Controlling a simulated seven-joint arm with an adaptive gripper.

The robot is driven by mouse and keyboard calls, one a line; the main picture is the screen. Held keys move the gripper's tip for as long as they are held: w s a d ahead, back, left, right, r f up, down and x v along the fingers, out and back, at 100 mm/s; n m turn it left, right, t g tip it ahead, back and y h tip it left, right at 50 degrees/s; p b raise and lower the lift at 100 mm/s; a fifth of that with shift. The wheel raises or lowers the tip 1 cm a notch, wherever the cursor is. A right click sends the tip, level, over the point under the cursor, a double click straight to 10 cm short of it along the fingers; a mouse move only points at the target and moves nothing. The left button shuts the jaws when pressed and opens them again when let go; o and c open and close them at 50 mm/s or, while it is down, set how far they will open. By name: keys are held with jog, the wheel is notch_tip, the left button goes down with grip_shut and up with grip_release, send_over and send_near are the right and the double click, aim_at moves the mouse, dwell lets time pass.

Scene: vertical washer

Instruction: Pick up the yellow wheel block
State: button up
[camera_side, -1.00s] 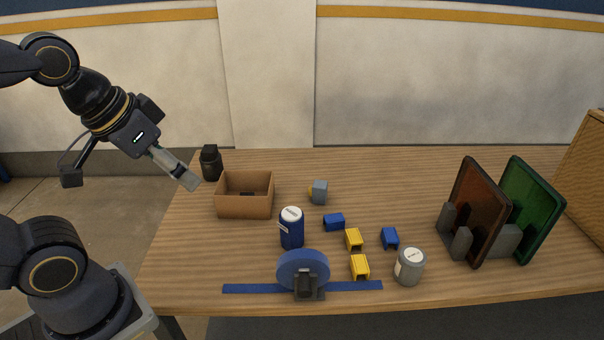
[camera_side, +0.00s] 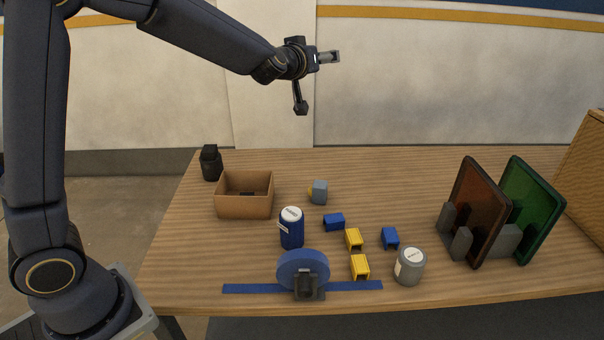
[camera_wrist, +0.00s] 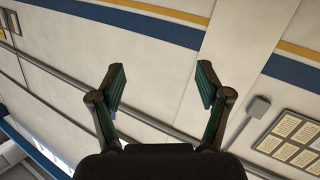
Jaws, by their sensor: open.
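I cannot tell which of these the task calls the yellow wheel block. My gripper (camera_side: 337,57) is high above the table's back part, pointing right, well clear of all objects. In the wrist view my gripper (camera_wrist: 160,82) is open and empty, with only wall and ceiling fittings beyond it.
A blue wheel (camera_side: 302,268) on a dark stand, a blue-labelled jar (camera_side: 291,229), a grey jar (camera_side: 410,267) and two blue blocks surround the yellow blocks. The cardboard box (camera_side: 244,206) is left. Brown and green panels (camera_side: 530,210) stand right. The back right table is clear.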

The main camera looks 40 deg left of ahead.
jog(key=n+g+y, duration=0.1)
jog(key=g+y, duration=0.1)
send_over(320, 184)
notch_tip(320, 184, down, 13)
jog(key=f, duration=0.8)
jog(key=s+d+f+g, duration=0.1)
jog(key=f, duration=0.7)
jog(key=s+f+g, duration=0.1)
jog(key=f, duration=0.7)
jog(key=shift+d+m, duration=0.2)
jog(key=shift+m, duration=0.2)
jog(key=x, duration=0.3)
jog(key=shift+s+f, duration=0.15)
jog(key=shift+f, duration=0.2)
jog(key=c, duration=1.3)
